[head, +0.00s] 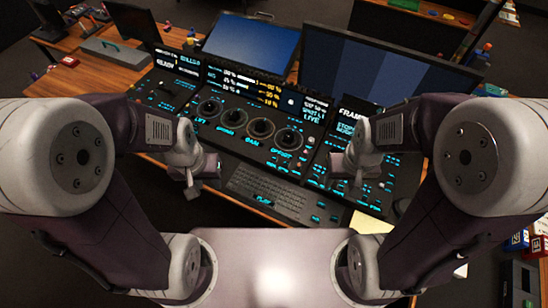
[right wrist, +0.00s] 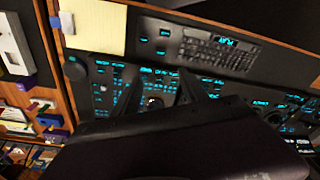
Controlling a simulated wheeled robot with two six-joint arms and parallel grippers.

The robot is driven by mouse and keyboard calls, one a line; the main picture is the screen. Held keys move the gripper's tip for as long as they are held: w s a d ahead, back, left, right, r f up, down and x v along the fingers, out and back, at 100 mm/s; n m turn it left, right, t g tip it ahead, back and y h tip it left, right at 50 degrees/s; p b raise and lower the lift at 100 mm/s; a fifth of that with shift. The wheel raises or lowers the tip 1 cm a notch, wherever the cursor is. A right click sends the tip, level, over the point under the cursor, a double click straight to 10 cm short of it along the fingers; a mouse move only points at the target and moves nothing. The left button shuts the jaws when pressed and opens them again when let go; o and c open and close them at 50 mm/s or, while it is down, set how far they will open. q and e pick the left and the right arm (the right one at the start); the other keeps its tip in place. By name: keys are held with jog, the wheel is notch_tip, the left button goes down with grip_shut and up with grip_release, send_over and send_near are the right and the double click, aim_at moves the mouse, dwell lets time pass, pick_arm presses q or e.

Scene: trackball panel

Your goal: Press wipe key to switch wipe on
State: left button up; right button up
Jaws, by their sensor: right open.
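The black trackball panel (head: 240,118) carries several round trackballs, cyan-lit keys and small screens. No key label can be read as wipe, so I cannot pick out the wipe key. My right gripper (head: 350,188) hangs over the right part of the panel, above rows of cyan-lit keys. In the right wrist view, my right gripper (right wrist: 160,100) is open and empty, its two dark fingers apart in front of lit keys. Contact with a key cannot be told. My left gripper (head: 192,186) hangs by the panel's front left edge; its jaws are too small to judge.
A keyboard (head: 268,192) lies at the front middle of the panel. A yellow notepad (head: 371,223) lies at the front right. Two monitors, one blue (head: 250,45) and one dark (head: 385,70), stand behind. Shelves with small boxes (right wrist: 42,115) are beside the desk.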

grip_shut()
dwell(1.4)
